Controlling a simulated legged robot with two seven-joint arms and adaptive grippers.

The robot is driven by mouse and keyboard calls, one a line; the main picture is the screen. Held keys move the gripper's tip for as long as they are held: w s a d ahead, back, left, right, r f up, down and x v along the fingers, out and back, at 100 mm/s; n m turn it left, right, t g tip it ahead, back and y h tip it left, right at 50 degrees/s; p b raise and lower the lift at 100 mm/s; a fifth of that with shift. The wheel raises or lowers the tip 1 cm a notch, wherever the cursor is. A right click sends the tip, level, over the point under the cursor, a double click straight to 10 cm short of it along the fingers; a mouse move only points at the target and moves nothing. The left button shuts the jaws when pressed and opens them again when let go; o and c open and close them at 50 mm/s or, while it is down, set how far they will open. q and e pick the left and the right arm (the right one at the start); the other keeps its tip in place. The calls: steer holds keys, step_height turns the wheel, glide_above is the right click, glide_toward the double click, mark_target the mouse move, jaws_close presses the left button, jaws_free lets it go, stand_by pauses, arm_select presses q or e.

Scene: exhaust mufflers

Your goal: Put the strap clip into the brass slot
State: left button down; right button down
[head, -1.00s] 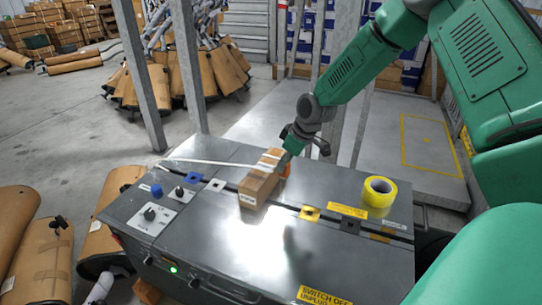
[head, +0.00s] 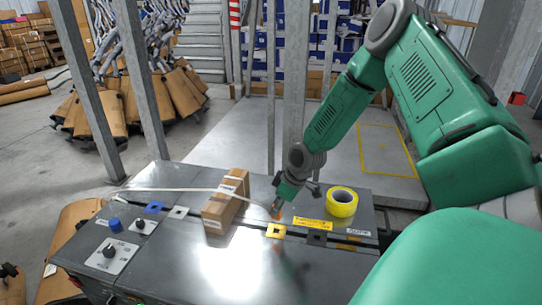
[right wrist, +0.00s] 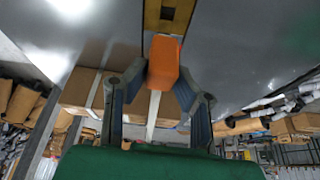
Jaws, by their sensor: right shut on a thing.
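The strap clip (head: 275,211) is a small orange block on the end of a pale strap (head: 180,190). My right gripper (head: 277,205) is shut on it, just behind the brass slot (head: 276,231) in the head view. The slot is a yellow-gold square plate with a dark opening, on the grey bench top. In the right wrist view the orange clip (right wrist: 165,61) sits between the fingers, with the strap (right wrist: 153,114) trailing from it. The brass plate (right wrist: 168,14) lies just beyond the clip's far end. The slot's opening looks empty. My left gripper is not in view.
Blue (head: 154,208), white (head: 178,212) and black (head: 317,239) plates line the same groove. A yellow tape roll (head: 342,202) stands to the right. Knobs (head: 109,251) sit at the bench's left end.

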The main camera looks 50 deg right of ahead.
mark_target(276, 219)
steer(key=shift+f, duration=0.1)
stand_by(0.3)
steer(key=shift+n+y, duration=0.3)
steer(key=shift+n, duration=0.2)
steer(key=shift+f+b, duration=2.05)
steer(key=shift+f, duration=0.3)
steer(key=shift+r+p, duration=0.1)
steer(key=shift+p, duration=0.3)
steer(key=shift+f, duration=0.4)
steer(key=c, duration=1.2)
jaws_free()
steer(key=shift+r, duration=0.1)
